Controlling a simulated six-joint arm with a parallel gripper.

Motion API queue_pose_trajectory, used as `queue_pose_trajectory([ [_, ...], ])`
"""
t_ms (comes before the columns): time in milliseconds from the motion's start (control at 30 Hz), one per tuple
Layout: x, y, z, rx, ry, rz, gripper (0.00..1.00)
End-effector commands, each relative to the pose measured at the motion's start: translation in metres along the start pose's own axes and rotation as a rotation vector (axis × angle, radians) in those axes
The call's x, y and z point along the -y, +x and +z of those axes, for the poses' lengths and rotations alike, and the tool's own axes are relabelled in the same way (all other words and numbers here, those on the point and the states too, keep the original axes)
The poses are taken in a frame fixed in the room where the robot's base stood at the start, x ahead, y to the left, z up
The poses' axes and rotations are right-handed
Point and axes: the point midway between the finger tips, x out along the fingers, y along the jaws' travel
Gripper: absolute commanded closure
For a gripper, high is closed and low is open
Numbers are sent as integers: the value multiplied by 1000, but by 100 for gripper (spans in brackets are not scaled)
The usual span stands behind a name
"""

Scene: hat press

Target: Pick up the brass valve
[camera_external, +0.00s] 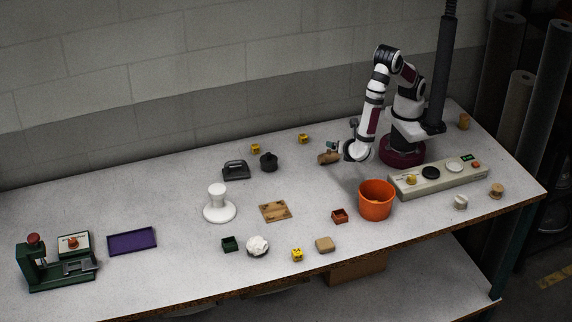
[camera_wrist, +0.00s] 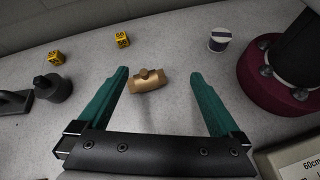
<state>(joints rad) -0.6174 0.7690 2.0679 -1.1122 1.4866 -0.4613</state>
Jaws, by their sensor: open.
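The brass valve (camera_wrist: 149,82) is a short golden-brown piece with a small knob on top. It lies on the table in the wrist view, ahead of and between my fingers, nearer the left fingertip. My gripper (camera_wrist: 159,74) has its two teal fingers spread apart with nothing held between them. In the external view the valve (camera_external: 327,158) lies on the table left of my arm's base. I cannot tell the exact height of the fingers above the table.
Yellow cubes (camera_wrist: 122,40) and a dark weight (camera_wrist: 54,88) lie left of the valve. An orange bucket (camera_external: 376,200) and a control panel (camera_external: 440,178) stand in front of my base. The table around the valve is clear.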

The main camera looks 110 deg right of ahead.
Motion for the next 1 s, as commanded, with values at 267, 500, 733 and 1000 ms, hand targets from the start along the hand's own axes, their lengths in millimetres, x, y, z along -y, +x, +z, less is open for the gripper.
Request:
queue_pose_trajectory([
  [267, -7, 19, -52, 137, -302, 223, 0],
  [500, -13, 47, -46, 136, -299, 219, 0],
  [733, -21, 84, -40, 134, -297, 217, 0],
  [1000, -22, 86, -40, 132, -296, 219, 9],
])
